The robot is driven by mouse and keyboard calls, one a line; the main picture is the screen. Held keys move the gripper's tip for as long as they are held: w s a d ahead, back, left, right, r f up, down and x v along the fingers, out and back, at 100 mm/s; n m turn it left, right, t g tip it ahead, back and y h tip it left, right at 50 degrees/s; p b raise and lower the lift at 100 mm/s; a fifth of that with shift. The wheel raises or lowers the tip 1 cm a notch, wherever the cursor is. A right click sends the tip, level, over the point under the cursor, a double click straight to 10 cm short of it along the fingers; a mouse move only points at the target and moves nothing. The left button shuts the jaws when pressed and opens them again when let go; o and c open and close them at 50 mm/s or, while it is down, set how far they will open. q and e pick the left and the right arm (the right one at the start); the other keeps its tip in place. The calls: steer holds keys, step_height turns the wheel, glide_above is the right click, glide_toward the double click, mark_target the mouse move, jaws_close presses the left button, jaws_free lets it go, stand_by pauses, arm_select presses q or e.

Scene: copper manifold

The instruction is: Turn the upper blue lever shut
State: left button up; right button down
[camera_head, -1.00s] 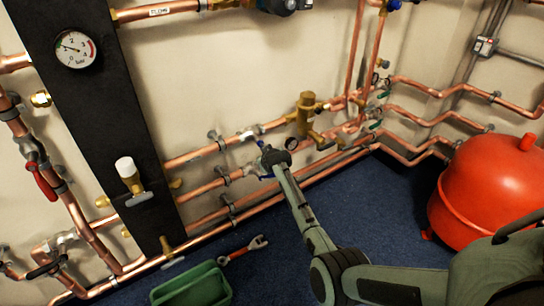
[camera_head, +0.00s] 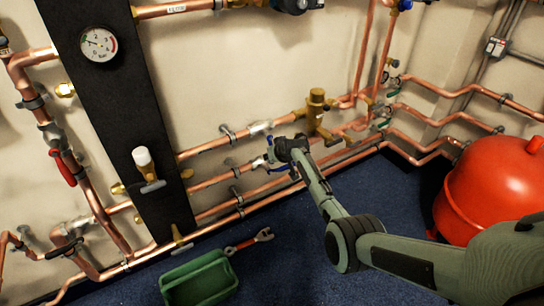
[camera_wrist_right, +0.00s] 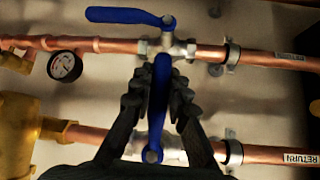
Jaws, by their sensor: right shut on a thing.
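The upper blue lever (camera_wrist_right: 159,92) stands across its copper pipe in the right wrist view, which shows the wall upside down. Its pivot is at the bottom of that picture, and its free end reaches toward the other valve. My right gripper (camera_wrist_right: 160,96) is shut on this lever, one finger on each side. A second blue lever (camera_wrist_right: 128,15) lies roughly along the other pipe. In the head view my right gripper (camera_head: 287,150) is at the valves and hides much of the levers. A bit of blue lever (camera_head: 281,169) shows below it. My left gripper is not in view.
A brass fitting (camera_head: 316,106) sits right of the gripper. A round gauge (camera_wrist_right: 65,66) is near the second lever. A red tank (camera_head: 492,188) stands at the right. A green crate (camera_head: 200,281) and a wrench (camera_head: 250,241) lie on the blue floor.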

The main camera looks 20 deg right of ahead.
steer(key=shift+a, duration=0.35)
steer(key=c, duration=1.5)
jaws_free()
steer(key=shift+o, duration=0.2)
steer(key=shift+s+d, duration=0.1)
steer(key=shift+s+r, duration=0.25)
steer(key=v, duration=1.1)
steer(key=shift+r, duration=0.15)
